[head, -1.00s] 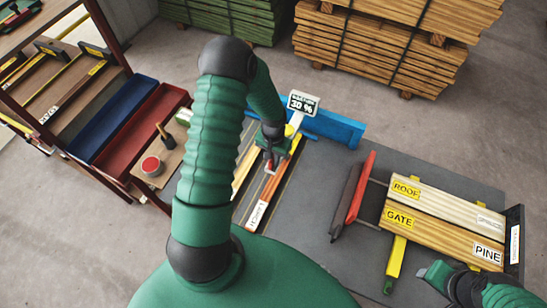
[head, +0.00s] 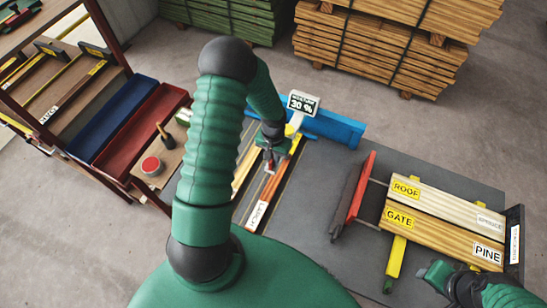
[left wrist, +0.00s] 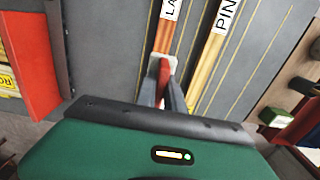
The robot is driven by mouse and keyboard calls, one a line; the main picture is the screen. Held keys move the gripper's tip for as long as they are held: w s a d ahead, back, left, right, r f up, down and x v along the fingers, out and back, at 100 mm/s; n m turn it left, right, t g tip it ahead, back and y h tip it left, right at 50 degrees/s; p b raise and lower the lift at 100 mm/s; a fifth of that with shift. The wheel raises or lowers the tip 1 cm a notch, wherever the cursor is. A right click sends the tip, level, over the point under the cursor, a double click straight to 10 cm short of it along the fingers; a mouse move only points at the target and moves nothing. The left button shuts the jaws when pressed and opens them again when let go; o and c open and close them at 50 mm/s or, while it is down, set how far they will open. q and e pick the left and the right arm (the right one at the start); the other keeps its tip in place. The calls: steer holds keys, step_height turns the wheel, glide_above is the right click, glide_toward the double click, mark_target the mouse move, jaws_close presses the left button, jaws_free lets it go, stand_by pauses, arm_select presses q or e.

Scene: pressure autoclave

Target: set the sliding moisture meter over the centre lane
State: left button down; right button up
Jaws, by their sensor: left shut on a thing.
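The moisture meter's white display (head: 302,103), reading 30 %, stands by the blue rail (head: 340,129) at the far end of the lanes. My left gripper (head: 268,163) is over the lanes, nearer me than the display. In the left wrist view my left gripper (left wrist: 165,92) is shut on a red handle (left wrist: 164,72) on a pale plate, which appears to belong to the meter. The plate sits over the strip whose label starts "LA" (left wrist: 169,10). A strip labelled "PIN" (left wrist: 206,52) lies beside it. My arm hides part of the lanes in the head view.
Boards tagged ROOF and GATE (head: 430,228) lie at the right, near my right gripper (head: 436,272), whose jaws are unclear. A red bar (head: 362,185) stands between them and the lanes. Blue and red trays (head: 140,130) and a red-topped can (head: 150,166) are left.

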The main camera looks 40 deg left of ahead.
arm_select(q)
steer(key=shift+a, duration=0.1)
steer(key=s+a, duration=0.4)
steer(key=a, duration=0.9)
steer(key=shift+a, duration=0.15)
steer(key=c, duration=1.4)
jaws_free()
steer(key=shift+c, duration=0.2)
